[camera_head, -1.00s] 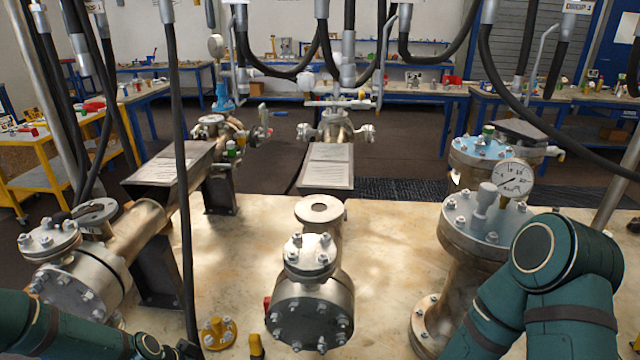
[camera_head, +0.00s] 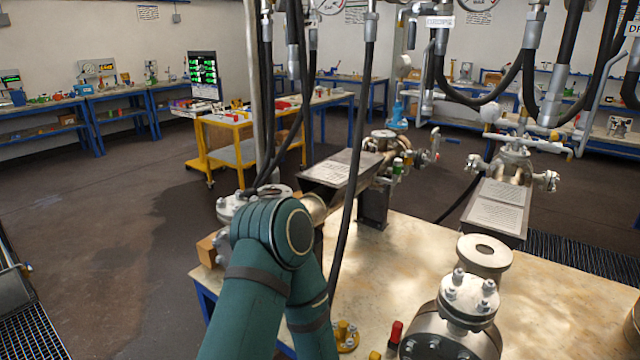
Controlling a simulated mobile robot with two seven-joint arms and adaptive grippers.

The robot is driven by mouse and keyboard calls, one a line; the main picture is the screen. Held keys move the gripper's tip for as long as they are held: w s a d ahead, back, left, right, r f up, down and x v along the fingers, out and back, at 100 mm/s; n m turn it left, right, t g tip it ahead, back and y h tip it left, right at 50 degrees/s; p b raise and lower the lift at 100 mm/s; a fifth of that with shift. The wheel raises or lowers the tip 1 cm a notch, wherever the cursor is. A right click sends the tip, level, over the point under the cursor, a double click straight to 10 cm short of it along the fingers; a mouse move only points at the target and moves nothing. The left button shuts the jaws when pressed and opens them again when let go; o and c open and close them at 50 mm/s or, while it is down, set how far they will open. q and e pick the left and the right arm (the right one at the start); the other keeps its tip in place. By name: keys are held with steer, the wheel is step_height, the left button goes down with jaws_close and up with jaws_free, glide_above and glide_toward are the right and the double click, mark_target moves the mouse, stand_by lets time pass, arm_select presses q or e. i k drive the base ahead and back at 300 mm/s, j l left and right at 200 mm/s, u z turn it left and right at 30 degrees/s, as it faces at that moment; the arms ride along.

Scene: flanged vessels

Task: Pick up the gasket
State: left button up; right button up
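I cannot make out a loose gasket in this view. The flanged vessels stand on the pale worktable (camera_head: 400,262). A left vessel's bolted flange (camera_head: 235,207) is partly hidden behind my green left arm. Neither gripper is in view; only upper links of my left arm show in front of the table's left side.
A small yellow flanged part (camera_head: 346,336) and a red-handled tool (camera_head: 395,335) lie near the table's front. Hanging black hoses (camera_head: 357,165) cross above the table. A yellow cart (camera_head: 232,152) stands behind, with open floor (camera_head: 110,240) at the left.

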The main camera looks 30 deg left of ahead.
mark_target(249, 193)
steer(key=j+z, duration=0.1)
steer(key=j, duration=0.35)
steer(key=k+j, duration=0.1)
steer(key=j, duration=0.35)
steer(key=j+z, duration=0.15)
steer(key=j, duration=0.25)
steer(key=k+j+z, duration=0.1)
steer(key=j, duration=0.35)
steer(key=k+j+z, duration=0.1)
steer(key=j, duration=0.35)
steer(key=k+j, duration=0.15)
steer(key=j, duration=0.25)
steer(key=z, duration=0.05)
